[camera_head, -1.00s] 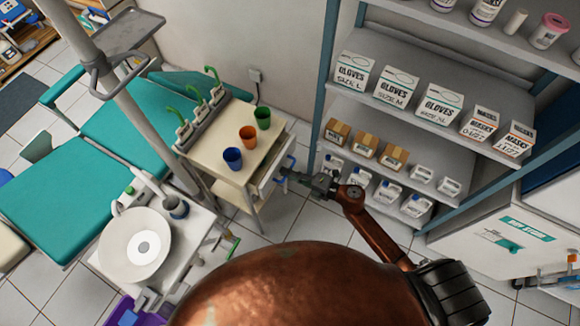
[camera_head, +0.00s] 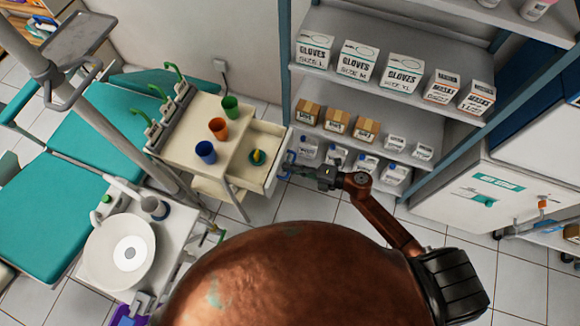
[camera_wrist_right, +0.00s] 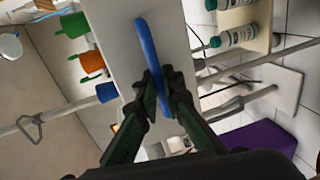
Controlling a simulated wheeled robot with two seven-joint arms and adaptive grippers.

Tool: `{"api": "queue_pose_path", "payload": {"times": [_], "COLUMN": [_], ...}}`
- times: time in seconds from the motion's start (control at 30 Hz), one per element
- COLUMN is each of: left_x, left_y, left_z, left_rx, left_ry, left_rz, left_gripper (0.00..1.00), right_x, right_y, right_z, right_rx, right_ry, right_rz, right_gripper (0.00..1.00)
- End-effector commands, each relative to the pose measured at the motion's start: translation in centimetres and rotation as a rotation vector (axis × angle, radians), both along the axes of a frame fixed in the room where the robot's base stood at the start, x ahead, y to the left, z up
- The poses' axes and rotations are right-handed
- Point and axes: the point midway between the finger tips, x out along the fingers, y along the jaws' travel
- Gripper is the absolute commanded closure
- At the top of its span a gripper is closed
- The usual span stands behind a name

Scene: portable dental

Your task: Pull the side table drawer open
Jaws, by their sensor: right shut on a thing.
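The side table (camera_head: 184,143) is cream and stands left of centre in the head view. Its drawer (camera_head: 271,146) is slid out to the right, and a round teal and yellow item (camera_head: 257,157) lies inside. My right gripper (camera_head: 297,170) is at the drawer front. In the right wrist view, its fingers (camera_wrist_right: 160,88) are shut on the blue handle (camera_wrist_right: 149,50) of the drawer's pale front panel (camera_wrist_right: 118,35). My left gripper is not in view.
Blue (camera_head: 206,152), orange (camera_head: 218,128) and green (camera_head: 230,106) cups stand on the table top. A shelf unit (camera_head: 385,107) with glove boxes and bottles stands close behind my right gripper. A teal dental chair (camera_head: 95,130) is at left. Tiled floor is clear below the drawer.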

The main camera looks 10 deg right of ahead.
Motion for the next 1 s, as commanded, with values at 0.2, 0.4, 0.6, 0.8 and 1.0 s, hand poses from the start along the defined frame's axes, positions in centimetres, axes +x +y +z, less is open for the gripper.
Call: {"api": "queue_pose_path", "payload": {"times": [0.2, 0.4, 0.6, 0.8, 1.0], "left_x": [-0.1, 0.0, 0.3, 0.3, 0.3], "left_y": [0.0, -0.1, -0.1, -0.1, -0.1], "left_z": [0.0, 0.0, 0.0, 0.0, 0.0], "left_rx": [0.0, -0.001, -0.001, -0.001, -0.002], "left_ry": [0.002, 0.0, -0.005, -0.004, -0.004], "left_rz": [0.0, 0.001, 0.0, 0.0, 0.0], "left_gripper": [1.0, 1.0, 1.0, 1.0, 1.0], "right_x": [0.2, 0.1, -0.5, -2.6, -4.7], "right_y": [-0.3, -0.2, -1.1, -4.2, -7.5], "right_z": [0.0, 0.0, 0.2, 0.9, 1.8], "right_rx": [-0.002, -0.001, -0.003, -0.005, -0.004], "right_ry": [0.0, 0.0, -0.001, 0.001, 0.001], "right_rz": [-0.007, -0.005, -0.005, -0.005, -0.005], "right_gripper": [0.85, 0.85, 0.85, 0.85, 0.85]}}
